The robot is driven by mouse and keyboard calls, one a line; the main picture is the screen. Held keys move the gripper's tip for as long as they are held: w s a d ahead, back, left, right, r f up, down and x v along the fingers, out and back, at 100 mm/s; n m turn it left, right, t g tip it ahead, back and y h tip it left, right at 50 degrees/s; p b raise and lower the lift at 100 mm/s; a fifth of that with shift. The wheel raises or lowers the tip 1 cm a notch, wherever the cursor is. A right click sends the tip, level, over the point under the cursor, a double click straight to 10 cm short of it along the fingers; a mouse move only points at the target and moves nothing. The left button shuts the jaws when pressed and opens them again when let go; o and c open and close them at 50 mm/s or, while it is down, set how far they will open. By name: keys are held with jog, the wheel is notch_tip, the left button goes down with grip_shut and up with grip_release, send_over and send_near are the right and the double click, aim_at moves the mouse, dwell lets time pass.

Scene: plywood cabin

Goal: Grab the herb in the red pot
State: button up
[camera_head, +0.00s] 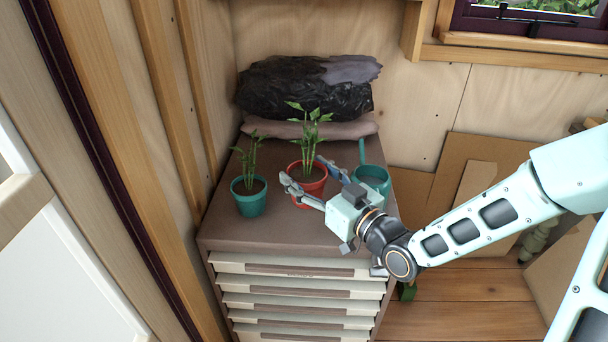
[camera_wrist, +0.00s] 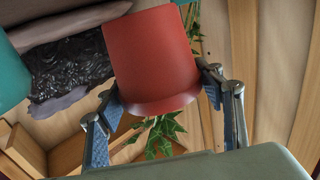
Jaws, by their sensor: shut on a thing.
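The herb (camera_head: 308,140) with upright green leafy stems stands in the red pot (camera_head: 315,187) on top of the brown drawer cabinet (camera_head: 225,228). My gripper (camera_head: 303,172) reaches in from the right, one finger on the pot's near side and the other behind it. In the wrist view the red pot (camera_wrist: 150,62) fills the space between the two fingers (camera_wrist: 165,105), which are shut on it. That view is turned over, so the herb's leaves (camera_wrist: 158,136) show below the pot. Whether the pot is lifted off the cabinet top cannot be told.
A teal pot with another green plant (camera_head: 248,198) stands left of the red pot. A teal watering can (camera_head: 371,180) stands close on the right, beside my gripper. Black and pinkish sacks (camera_head: 305,90) lie behind. The cabinet's front top is clear.

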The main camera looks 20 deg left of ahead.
aim_at(312, 183)
jog(key=s+d+r+p, duration=0.2)
jog(key=s+r, duration=0.1)
jog(key=shift+s, duration=0.1)
jog(key=shift+s+r+p, duration=0.1)
jog(key=shift+r+p, duration=0.05)
jog(key=shift+p, duration=0.8)
